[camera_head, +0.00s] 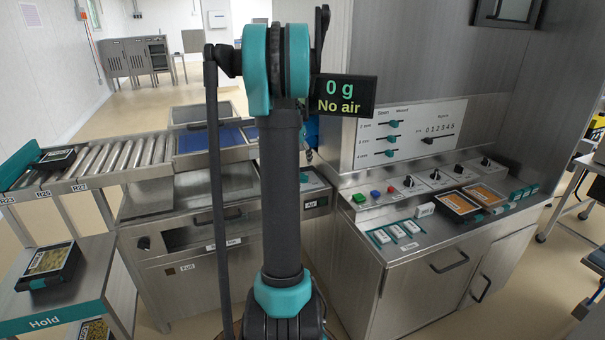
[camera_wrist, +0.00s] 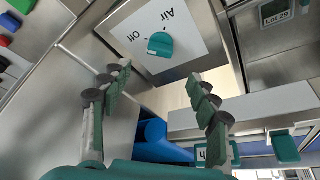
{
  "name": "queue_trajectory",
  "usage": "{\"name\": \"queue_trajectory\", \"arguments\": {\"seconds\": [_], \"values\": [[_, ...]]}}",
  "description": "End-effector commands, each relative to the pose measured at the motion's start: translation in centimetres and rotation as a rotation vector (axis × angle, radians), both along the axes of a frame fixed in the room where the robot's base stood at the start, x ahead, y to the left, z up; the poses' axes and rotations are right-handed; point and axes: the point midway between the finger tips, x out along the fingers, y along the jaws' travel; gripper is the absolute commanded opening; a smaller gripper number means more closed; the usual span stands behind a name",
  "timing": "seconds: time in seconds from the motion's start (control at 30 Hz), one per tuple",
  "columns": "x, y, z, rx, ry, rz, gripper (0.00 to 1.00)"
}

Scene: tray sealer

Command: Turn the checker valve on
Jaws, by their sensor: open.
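The checker valve is a teal knob (camera_wrist: 160,44) on a pale plate (camera_wrist: 190,48) marked "Off" and "Air" in the wrist view. I cannot tell for sure which mark the knob points to. My gripper (camera_wrist: 161,88) is open and empty, its fingers apart on the left and right below the knob in that view, not touching it. In the head view my arm hides most of my gripper and the knob. A display (camera_head: 344,97) there reads "0 g" and "No air".
A control cabinet (camera_head: 385,285) with buttons, dials and trays stands at the right. A roller conveyor (camera_head: 110,160) runs at the left, above a Hold shelf (camera_head: 85,295) with a tray. In the wrist view a blue cylinder (camera_wrist: 152,135) shows between the fingers.

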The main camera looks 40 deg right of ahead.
Motion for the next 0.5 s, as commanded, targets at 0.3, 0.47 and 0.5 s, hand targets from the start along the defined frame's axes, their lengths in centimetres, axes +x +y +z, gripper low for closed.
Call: {"name": "queue_trajectory", "arguments": {"seconds": [0.3,0.47,0.5], "values": [[1.2,-2.0,-5.7,0.000,0.000,0.000,0.60],[1.6,-2.7,-7.6,0.000,0.000,0.000,0.60],[1.7,-2.8,-8.0,0.000,0.000,0.000,0.60]]}}
